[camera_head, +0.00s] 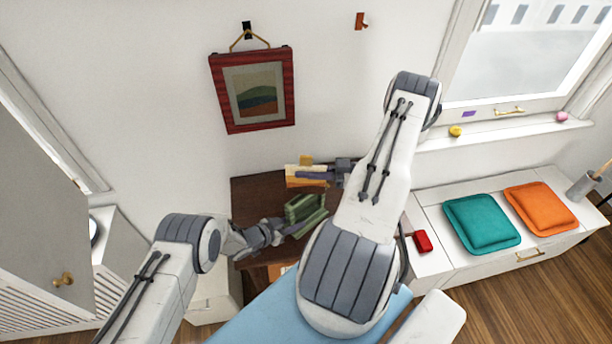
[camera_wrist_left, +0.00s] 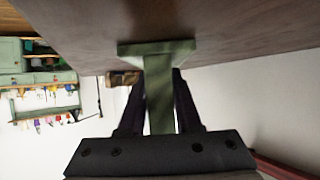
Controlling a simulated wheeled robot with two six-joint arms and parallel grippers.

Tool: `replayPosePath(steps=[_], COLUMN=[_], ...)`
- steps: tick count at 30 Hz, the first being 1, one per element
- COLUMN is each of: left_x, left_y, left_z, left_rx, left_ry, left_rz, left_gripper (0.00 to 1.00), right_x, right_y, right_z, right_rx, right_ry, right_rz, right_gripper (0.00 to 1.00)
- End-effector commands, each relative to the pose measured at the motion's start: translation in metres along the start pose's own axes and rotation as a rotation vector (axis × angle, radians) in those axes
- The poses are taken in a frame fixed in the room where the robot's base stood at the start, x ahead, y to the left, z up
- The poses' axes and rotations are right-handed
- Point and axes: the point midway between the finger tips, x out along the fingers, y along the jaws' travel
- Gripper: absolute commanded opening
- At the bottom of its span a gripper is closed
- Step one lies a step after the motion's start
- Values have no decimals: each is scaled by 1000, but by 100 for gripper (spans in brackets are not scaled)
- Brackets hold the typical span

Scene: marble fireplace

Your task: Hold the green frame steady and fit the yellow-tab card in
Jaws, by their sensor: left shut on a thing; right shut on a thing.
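The green frame (camera_head: 305,208) stands on the dark brown desk top. My left gripper (camera_head: 282,229) is shut on it from the left; the left wrist view also shows the green frame (camera_wrist_left: 159,95) between the two dark fingers. My right gripper (camera_head: 303,175) is shut on the yellow-tab card (camera_head: 300,184), behind and above the green frame. The card's yellow tab (camera_head: 306,159) sticks up at its top. Card and frame look apart in the head view. My right forearm hides some of the space to their right.
The dark desk (camera_head: 250,195) is clear at its left. A red-framed picture (camera_head: 287,90) hangs on the wall behind.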

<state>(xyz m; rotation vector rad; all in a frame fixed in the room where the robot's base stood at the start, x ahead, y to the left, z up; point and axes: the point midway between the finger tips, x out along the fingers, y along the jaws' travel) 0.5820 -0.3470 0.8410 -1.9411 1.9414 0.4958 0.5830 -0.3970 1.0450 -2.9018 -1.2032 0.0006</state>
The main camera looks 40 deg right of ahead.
Motion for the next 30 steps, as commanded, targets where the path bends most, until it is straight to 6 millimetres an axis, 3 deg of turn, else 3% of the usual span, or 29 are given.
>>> replayPosePath(steps=[5,18,30], left_x=[0,0,0], left_y=[0,0,0], left_z=[0,0,0], left_rx=[0,0,0], left_ry=[0,0,0], left_rz=[0,0,0], left_gripper=[1,1,1], right_x=[0,0,0], right_y=[1,0,0], right_z=[-12,-90,-100], right_rx=[-2,-3,0], right_ry=[-1,-1,1], right_rz=[0,0,0], right_gripper=[0,0,0])
